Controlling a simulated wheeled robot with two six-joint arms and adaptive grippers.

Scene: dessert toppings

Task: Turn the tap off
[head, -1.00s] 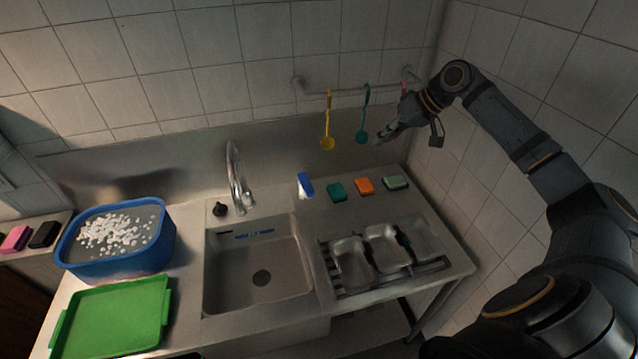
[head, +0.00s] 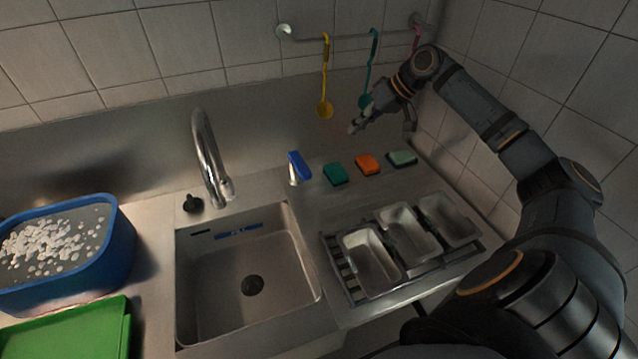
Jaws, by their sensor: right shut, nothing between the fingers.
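The tap (head: 209,155) is a curved chrome spout standing at the back edge of the sink (head: 250,270). A small black knob (head: 193,203) stands on the counter just left of the tap's base. No water stream shows under the spout. A blue-topped white item (head: 298,166) stands upright right of the tap; I cannot tell what it is. My right gripper (head: 355,127) is shut and empty, in the air in front of the back wall, to the right of the tap and apart from it. My left gripper is out of view.
A blue tub (head: 117,250) with water and white bits stands left of the sink, with a green tray (head: 70,335) in front. Teal, orange and pale green sponges (head: 367,165) lie at the back right. Metal pans (head: 372,262) sit in a rack. Utensils hang from a rail (head: 350,37).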

